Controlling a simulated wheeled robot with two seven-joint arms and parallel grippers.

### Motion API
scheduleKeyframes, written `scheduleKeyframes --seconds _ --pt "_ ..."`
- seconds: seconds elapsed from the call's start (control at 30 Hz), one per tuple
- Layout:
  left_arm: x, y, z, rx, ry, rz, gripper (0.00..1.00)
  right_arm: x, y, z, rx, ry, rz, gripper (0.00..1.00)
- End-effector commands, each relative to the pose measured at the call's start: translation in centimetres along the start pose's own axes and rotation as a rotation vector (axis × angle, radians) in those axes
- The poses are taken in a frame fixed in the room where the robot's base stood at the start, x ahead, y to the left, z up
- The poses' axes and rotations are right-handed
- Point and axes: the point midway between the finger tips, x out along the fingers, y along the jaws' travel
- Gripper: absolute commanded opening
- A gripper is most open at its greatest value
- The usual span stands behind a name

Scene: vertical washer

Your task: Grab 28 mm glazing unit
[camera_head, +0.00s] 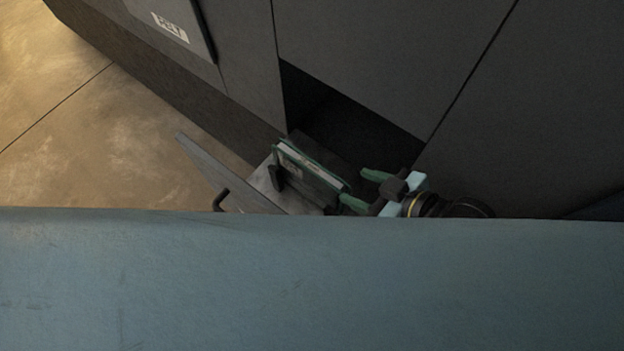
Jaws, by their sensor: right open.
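The glazing unit (308,165) is a small pane with green edges and a pale spacer strip along its top. It stands on edge, leaning, in a dark metal holder at the foot of the machine. My right gripper (358,188) comes in from the right with two green fingers spread apart. It is beside the right end of the glazing unit, with the nearer finger close to that end. I cannot tell whether they touch. The lower part of the scene is hidden by a large blue-grey surface. My left gripper is not in view.
The dark grey machine (390,60) fills the back, with a dark opening (345,125) behind the glazing unit. A grey metal plate (222,170) sticks up at the left of the holder, beside a black handle (221,199). Brown floor (110,130) is clear at left.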

Motion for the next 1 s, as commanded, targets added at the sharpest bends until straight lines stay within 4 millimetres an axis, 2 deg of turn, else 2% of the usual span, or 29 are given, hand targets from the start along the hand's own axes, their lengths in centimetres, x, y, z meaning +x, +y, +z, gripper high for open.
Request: scheduleKeyframes --seconds 0.17,0.27,0.6,0.87,1.0 --pt "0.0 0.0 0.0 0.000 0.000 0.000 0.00 0.1 0.1 0.4 -0.024 0.060 -0.042 0.51" --pt "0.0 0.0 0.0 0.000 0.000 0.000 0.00 0.8 0.2 0.3 -0.025 0.073 -0.045 0.51" --pt "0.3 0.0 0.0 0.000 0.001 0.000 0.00 6.9 -0.1 -0.2 -0.024 0.073 -0.045 0.51" --pt "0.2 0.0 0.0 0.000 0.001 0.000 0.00 8.9 -0.1 -0.5 -0.024 0.072 -0.046 0.51" --pt "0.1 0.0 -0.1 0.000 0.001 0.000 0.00 10.9 0.0 -1.1 -0.023 0.074 -0.046 0.51"
